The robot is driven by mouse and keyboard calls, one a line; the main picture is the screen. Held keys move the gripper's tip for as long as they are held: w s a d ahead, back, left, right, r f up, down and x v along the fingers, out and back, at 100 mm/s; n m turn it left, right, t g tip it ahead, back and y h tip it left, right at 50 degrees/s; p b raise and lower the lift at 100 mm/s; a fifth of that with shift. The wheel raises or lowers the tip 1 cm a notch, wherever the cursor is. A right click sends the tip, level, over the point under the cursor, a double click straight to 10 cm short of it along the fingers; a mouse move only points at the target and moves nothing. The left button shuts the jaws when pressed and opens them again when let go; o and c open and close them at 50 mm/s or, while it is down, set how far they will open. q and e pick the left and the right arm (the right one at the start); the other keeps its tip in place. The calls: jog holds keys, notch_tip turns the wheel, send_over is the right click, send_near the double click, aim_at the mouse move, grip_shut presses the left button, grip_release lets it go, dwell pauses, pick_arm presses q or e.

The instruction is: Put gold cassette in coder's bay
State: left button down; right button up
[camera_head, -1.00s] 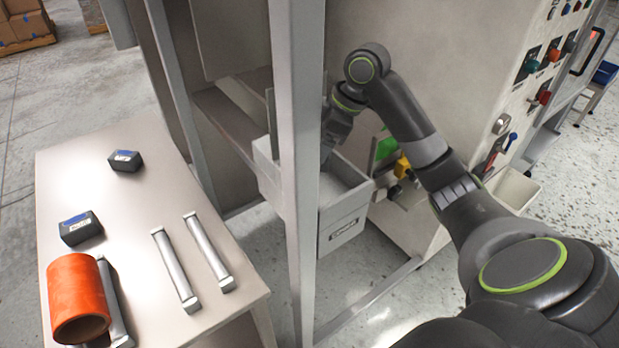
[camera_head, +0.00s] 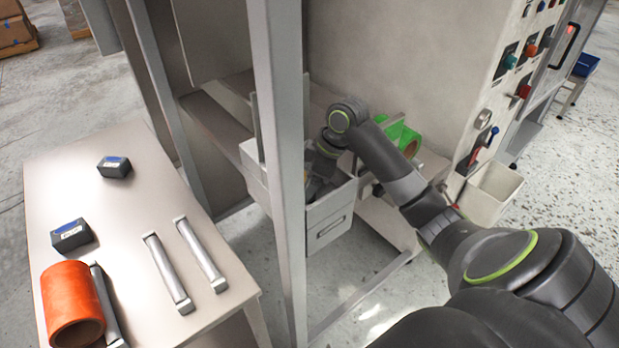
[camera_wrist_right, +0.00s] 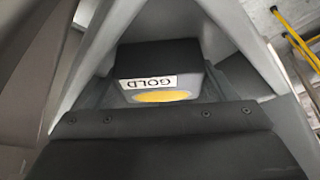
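The gold cassette (camera_wrist_right: 160,75) is a dark block with a "GOLD" label and a yellow patch, seen in the right wrist view between the dark fingers of my right gripper. My right gripper (camera_head: 316,182) reaches down into a light grey open-topped bay (camera_head: 335,224) on the machine, partly behind a metal post. The gripper appears shut on the cassette, close to its sides. The contact with the bay floor is hidden. My left gripper is not in view.
A side table (camera_head: 120,225) at the left holds two dark blocks (camera_head: 115,167) with blue tops, an orange roll (camera_head: 72,300) and several metal bars. A post (camera_head: 283,150) stands before the bay. A green roll (camera_head: 400,135) lies behind my right arm.

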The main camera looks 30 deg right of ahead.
jog(key=shift+o, duration=0.7)
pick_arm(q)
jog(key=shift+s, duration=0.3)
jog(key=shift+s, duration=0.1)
pick_arm(e)
jog(key=shift+r, duration=0.1)
jog(key=shift+d+r, duration=0.1)
jog(key=shift+r, duration=0.05)
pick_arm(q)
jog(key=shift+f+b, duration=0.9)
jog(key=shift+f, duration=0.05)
pick_arm(e)
jog(key=v, duration=1.1)
jog(key=shift+r, duration=0.25)
jog(key=shift+s+f, duration=0.1)
